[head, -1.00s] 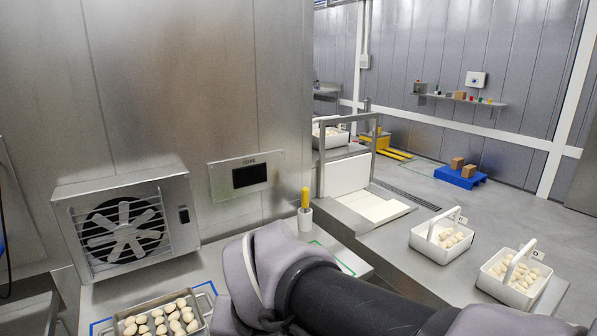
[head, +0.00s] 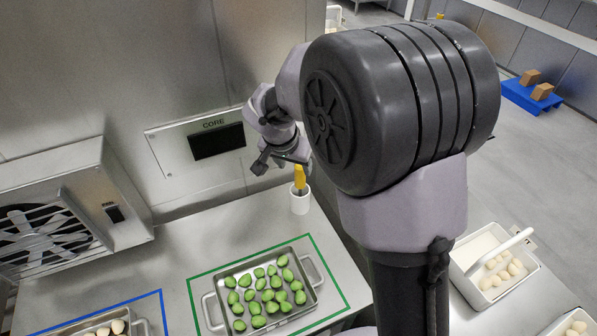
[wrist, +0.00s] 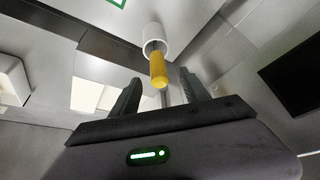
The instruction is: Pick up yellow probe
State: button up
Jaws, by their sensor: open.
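The yellow probe (head: 299,177) stands upright in a small white holder (head: 300,200) on the steel counter. In the wrist view the yellow probe (wrist: 158,70) sticks out of the white holder (wrist: 153,38), its end pointing toward my gripper. My gripper (head: 278,160) is just above and to the left of the probe in the head view, partly hidden by my arm. In the wrist view my gripper (wrist: 158,92) is open, with the probe showing between and beyond the two dark fingers. I cannot tell whether they touch it.
A tray of green filled pasta (head: 210,312) sits inside a green outline in front of the holder. A wall panel marked CORE (head: 165,155) is close behind my gripper. A fan unit (head: 75,190) stands at left. White carriers with pasta (head: 470,255) are at right.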

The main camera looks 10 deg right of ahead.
aim_at(300, 177)
jog(key=x, duration=0.4)
jog(key=b+x, duration=0.1)
jog(key=x, duration=0.1)
jog(key=b+x, duration=0.1)
jog(key=x, duration=0.1)
jog(key=shift+s+d+f, duration=0.15)
jog(key=shift+s+f, duration=0.05)
jog(key=shift+w+f, duration=0.1)
jog(key=shift+w, duration=0.1)
jog(key=shift+s, duration=0.1)
jog(key=shift+c, duration=0.8)
grip_shut()
